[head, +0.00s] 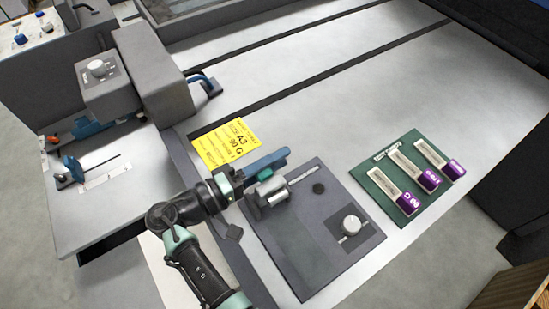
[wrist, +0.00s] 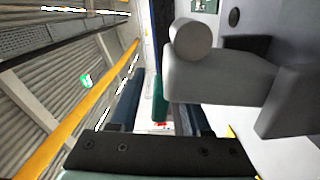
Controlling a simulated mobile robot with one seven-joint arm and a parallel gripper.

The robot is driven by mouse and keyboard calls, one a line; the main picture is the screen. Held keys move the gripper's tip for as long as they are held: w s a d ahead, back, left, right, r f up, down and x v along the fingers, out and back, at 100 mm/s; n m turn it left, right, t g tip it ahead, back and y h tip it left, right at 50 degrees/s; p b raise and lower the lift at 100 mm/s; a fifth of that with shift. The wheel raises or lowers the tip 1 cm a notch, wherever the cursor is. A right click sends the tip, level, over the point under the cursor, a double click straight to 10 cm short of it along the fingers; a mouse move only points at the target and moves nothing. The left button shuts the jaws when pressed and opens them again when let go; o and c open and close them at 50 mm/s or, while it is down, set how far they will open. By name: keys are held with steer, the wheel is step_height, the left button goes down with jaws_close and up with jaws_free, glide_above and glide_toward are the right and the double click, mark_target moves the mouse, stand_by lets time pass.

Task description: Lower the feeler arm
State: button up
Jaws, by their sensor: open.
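My gripper (head: 276,162) reaches over the dark grey panel (head: 310,255). Its blue fingers are apart in the wrist view (wrist: 166,118). A grey unit with a round body (head: 270,192) and a silver rod (head: 303,174) stands on the panel under the fingers. A green part (head: 265,174) shows beside the near finger, and a green piece (wrist: 159,98) shows between the fingers in the wrist view. It looks like the feeler arm's end, but I cannot tell if a finger touches it. The arm's height and tilt are partly hidden.
A knob (head: 350,226) sits on the panel to the right. A green board (head: 385,170) holds three purple-ended pieces. A yellow card (head: 224,143) lies behind my gripper. A grey feeder unit (head: 140,70) stands at the left. The pale table is clear behind.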

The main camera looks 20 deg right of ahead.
jaws_close()
stand_by(1.3)
